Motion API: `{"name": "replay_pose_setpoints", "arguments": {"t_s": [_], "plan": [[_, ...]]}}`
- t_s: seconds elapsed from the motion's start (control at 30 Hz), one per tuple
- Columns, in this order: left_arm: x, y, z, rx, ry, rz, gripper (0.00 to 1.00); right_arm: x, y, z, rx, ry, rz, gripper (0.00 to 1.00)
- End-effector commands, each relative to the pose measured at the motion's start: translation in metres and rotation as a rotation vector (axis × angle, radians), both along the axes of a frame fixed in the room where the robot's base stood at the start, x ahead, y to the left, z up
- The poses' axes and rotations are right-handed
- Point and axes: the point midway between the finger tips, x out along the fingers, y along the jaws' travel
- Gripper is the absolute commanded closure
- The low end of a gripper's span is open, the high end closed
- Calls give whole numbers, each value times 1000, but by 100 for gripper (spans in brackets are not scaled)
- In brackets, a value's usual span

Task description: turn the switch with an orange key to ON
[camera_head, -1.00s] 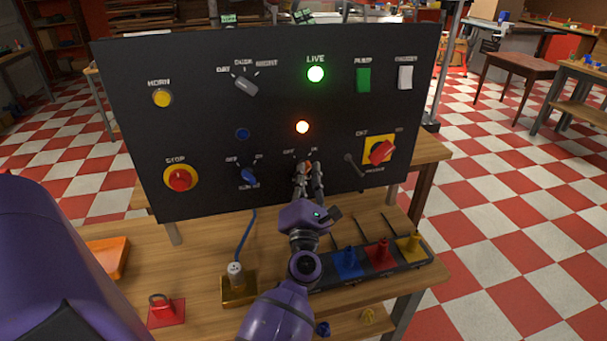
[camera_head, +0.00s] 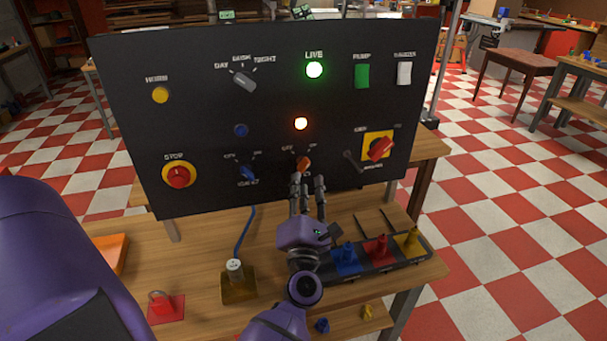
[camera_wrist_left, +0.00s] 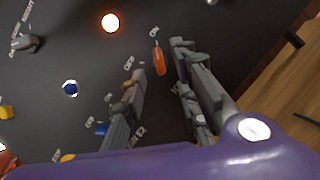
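The orange key (camera_head: 304,163) sits in its switch low on the middle of the black panel (camera_head: 200,120), between small OFF and ON labels. It leans up and right, toward ON; the left wrist view also shows the key (camera_wrist_left: 158,60) pointing at the ON label. An orange-white lamp (camera_head: 301,123) above it is lit. My left gripper (camera_head: 307,184) is just in front of and below the key. Its fingers are open, apart on both sides of the key's line in the left wrist view (camera_wrist_left: 159,66), and appear clear of it. My right gripper is out of view.
A blue key switch (camera_head: 248,173) and red-yellow rotary switch (camera_head: 379,148) flank the orange one. A plug on a brass block (camera_head: 238,284), a red padlock (camera_head: 162,304) and a tray of coloured pieces (camera_head: 379,251) occupy the wooden table (camera_head: 207,270).

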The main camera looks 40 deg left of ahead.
Motion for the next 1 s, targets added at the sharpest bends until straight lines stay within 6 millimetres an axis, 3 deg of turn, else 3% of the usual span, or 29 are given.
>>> {"name": "replay_pose_setpoints", "arguments": {"t_s": [0.2,0.4,1.0], "plan": [[-37,-24,-13,0,2,0,72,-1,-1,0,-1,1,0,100],[-54,-36,-19,0,-1,1,72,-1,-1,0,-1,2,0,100],[-57,-39,-20,2,-1,0,72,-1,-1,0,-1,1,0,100]]}}
